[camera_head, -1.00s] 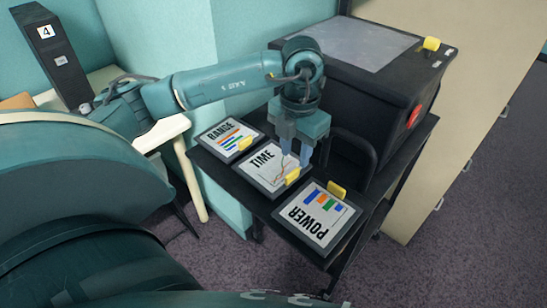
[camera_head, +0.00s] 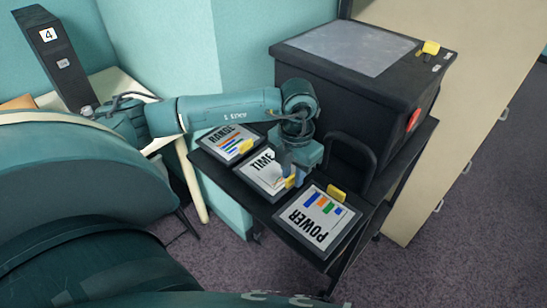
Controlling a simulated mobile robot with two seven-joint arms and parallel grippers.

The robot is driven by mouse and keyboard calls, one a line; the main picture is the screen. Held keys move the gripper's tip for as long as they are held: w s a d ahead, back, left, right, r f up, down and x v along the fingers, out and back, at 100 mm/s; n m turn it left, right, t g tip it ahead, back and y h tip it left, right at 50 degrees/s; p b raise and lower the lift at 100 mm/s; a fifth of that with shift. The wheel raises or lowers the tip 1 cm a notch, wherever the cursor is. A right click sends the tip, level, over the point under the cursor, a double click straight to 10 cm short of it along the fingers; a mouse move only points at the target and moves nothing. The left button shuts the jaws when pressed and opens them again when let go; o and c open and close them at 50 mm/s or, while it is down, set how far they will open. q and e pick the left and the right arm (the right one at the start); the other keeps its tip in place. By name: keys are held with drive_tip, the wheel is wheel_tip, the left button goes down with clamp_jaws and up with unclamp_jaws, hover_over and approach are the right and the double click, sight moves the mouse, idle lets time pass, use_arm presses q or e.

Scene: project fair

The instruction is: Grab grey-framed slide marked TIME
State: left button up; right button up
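The grey-framed slide marked TIME (camera_head: 258,173) lies flat on the black cart shelf, between the slides marked RANGE (camera_head: 226,141) and POWER (camera_head: 317,221). It has a yellow tab (camera_head: 291,181) at its right edge. My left gripper (camera_head: 287,174) points down over the right part of the TIME slide, at its yellow tab. The gripper and wrist cover part of the slide. The finger gap is too small to make out, so I cannot tell whether it grips the tab. My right gripper is out of view.
A black projector box (camera_head: 350,80) with a yellow knob, red button and handle (camera_head: 352,155) stands just behind the slides. A black cart shelf (camera_head: 252,204) carries them. A dark post marked 4 (camera_head: 55,60) stands at the left. A beige cabinet (camera_head: 440,130) is at the right.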

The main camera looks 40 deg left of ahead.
use_arm(q)
clamp_jaws()
